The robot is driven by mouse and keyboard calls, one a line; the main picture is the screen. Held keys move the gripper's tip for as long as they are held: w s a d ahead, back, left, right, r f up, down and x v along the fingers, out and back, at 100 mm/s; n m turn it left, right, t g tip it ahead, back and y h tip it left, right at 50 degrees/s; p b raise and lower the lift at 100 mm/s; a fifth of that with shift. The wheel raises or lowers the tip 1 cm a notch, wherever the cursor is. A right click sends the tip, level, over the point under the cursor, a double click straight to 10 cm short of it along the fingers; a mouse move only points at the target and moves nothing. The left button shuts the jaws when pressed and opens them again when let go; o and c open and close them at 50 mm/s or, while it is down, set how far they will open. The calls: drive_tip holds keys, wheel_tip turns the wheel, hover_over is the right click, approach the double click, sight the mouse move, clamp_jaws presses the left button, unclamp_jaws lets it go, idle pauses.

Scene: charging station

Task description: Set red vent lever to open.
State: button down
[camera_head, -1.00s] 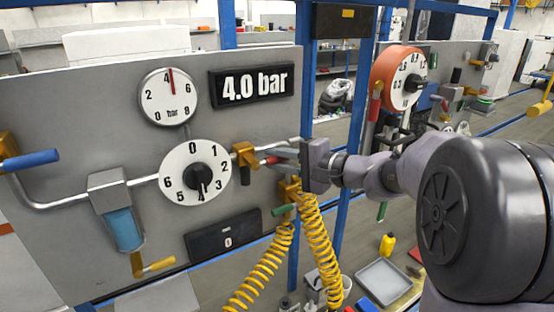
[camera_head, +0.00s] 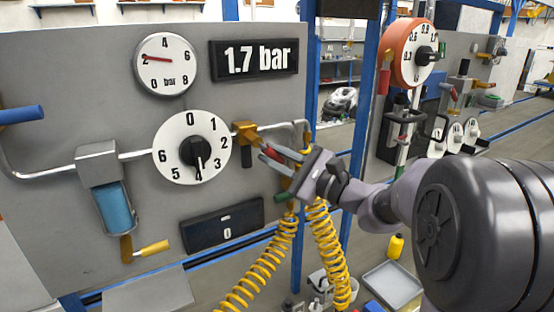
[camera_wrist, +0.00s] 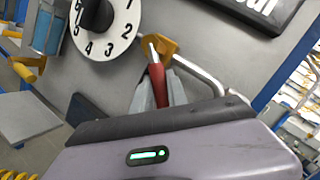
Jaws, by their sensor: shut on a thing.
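The red vent lever (camera_wrist: 157,84) has a metal stem that runs to the brass valve body (camera_wrist: 164,46) on the grey panel. My gripper (camera_wrist: 158,88) is shut around the red lever, one grey finger on each side. In the head view my gripper (camera_head: 272,157) reaches in from the right, just below and right of the valve body, and tilts down to the right. The lever (camera_head: 285,152) slants down to the right and is partly hidden by the fingers.
The digital display (camera_head: 254,57) reads 1.7 bar; the round gauge (camera_head: 166,61) needle is near 2. A numbered dial (camera_head: 192,148) is left of the valve. Yellow coiled hoses (camera_head: 322,240) hang below my gripper. A blue post (camera_head: 307,90) stands at the panel's right edge.

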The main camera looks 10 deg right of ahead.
drive_tip(key=shift+s+a+f+m+t+h, duration=0.3)
drive_tip(key=shift+a+m+t, duration=0.4)
drive_tip(key=shift+m, duration=1.15)
drive_tip(key=shift+s+a+f+m+t+h, duration=0.15)
drive_tip(key=shift+a+m+t+h, duration=0.55)
drive_tip(key=shift+m, duration=1.1)
drive_tip(key=shift+s+a+f+m+t+h, duration=0.15)
drive_tip(key=shift+a+f+m+t, duration=0.2)
drive_tip(key=shift+m+t, duration=1.05)
drive_tip(key=shift+a+m+g, duration=0.1)
drive_tip(key=shift+m+g, duration=0.3)
drive_tip(key=shift+m, duration=0.25)
drive_tip(key=c, duration=1.3)
unclamp_jaws()
